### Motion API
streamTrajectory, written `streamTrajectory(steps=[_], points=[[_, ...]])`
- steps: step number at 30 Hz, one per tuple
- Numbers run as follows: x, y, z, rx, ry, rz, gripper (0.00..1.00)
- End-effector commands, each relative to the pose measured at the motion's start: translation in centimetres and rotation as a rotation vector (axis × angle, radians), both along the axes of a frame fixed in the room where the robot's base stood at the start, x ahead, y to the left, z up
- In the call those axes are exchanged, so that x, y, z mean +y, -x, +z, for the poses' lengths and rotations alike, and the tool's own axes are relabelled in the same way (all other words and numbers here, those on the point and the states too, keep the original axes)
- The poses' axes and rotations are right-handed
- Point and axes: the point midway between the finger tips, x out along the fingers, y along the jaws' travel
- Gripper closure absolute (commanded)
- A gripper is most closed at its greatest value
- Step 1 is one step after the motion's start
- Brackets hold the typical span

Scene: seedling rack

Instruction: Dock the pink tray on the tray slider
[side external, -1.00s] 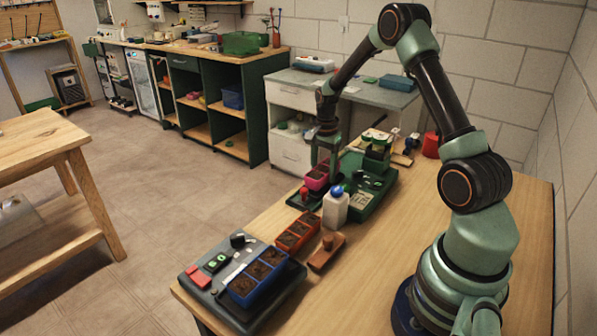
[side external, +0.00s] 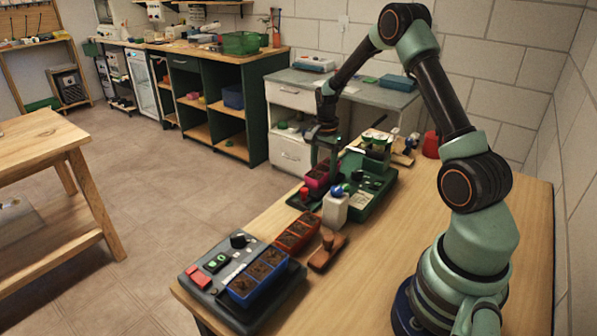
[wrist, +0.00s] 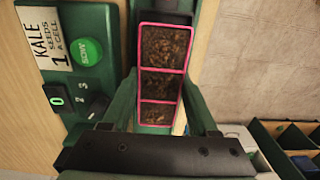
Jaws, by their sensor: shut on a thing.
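The pink tray (wrist: 183,60), three soil-filled cells in a row, lies between my gripper's fingers in the wrist view. In the side view the pink tray (side external: 314,183) is at the far left end of the green seeding machine (side external: 376,190), below my gripper (side external: 320,163). My gripper (wrist: 163,105) is shut on the tray, with a finger along each long side. The machine's dark green part (wrist: 85,25) is left of the tray in the wrist view.
A white bottle with a blue cap (side external: 335,209) stands close in front of the machine. Nearer are a red tray (side external: 297,235), a wooden tool (side external: 326,252) and a blue tray (side external: 258,278) on a grey control box (side external: 214,285). The table's right side is clear.

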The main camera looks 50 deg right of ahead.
Motion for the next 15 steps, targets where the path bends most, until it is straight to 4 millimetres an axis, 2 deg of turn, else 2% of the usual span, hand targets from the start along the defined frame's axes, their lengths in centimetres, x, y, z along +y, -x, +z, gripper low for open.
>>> streamTrajectory(steps=[15], points=[[0.01, 0.02, 0.71, 0.001, 0.000, 0.000, 1.00]])
